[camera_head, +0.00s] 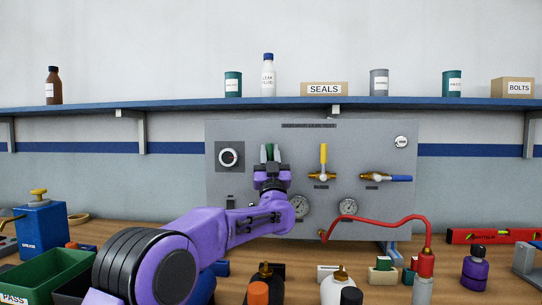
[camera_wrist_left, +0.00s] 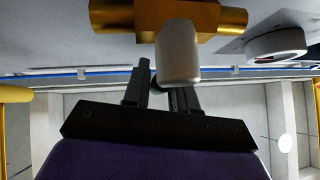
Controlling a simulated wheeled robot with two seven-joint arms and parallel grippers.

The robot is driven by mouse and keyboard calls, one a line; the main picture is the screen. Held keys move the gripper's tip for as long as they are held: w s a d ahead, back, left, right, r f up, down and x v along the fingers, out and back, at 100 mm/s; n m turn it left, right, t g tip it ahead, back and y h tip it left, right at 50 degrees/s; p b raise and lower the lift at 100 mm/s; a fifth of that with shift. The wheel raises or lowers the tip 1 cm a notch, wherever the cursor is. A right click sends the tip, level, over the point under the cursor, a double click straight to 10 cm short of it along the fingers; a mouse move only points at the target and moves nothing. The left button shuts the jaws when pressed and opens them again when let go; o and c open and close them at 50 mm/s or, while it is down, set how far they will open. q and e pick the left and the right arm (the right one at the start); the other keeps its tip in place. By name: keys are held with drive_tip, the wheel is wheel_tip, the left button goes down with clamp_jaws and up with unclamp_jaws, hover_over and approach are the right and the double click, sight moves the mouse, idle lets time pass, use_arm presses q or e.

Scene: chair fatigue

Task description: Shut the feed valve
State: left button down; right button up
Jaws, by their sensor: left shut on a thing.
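The grey panel (camera_head: 350,135) on the bench carries several valves. My left gripper (camera_head: 270,154) is at the panel's left part, its fingers on either side of a pale upright lever (camera_head: 269,149). In the left wrist view, the pale lever (camera_wrist_left: 178,52) stands out from a brass valve body (camera_wrist_left: 205,18), and the gripper (camera_wrist_left: 163,92) is shut on it. The gripper hides most of this valve in the head view. To its right are a valve with an upright yellow lever (camera_head: 323,154) and one with a level blue lever (camera_head: 400,178). The labels are too small to read.
A red hose (camera_head: 385,223) loops in front. Bottles (camera_head: 337,287), a green bin (camera_head: 45,272) and a blue box (camera_head: 41,228) crowd the bench. A shelf (camera_head: 220,105) runs above.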

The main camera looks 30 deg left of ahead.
use_arm(q)
drive_tip(key=c, duration=1)
unclamp_jaws()
drive_tip(key=shift+a, duration=0.1)
drive_tip(key=shift+o, duration=0.2)
drive_tip(key=s+d+f+b, duration=0.2)
drive_tip(key=s+d+b, duration=0.1)
drive_tip(key=s+d, duration=0.5)
drive_tip(key=s, duration=0.3)
drive_tip(key=shift+s+d, duration=0.15)
drive_tip(key=shift+d, duration=0.15)
drive_tip(key=shift+r, duration=0.1)
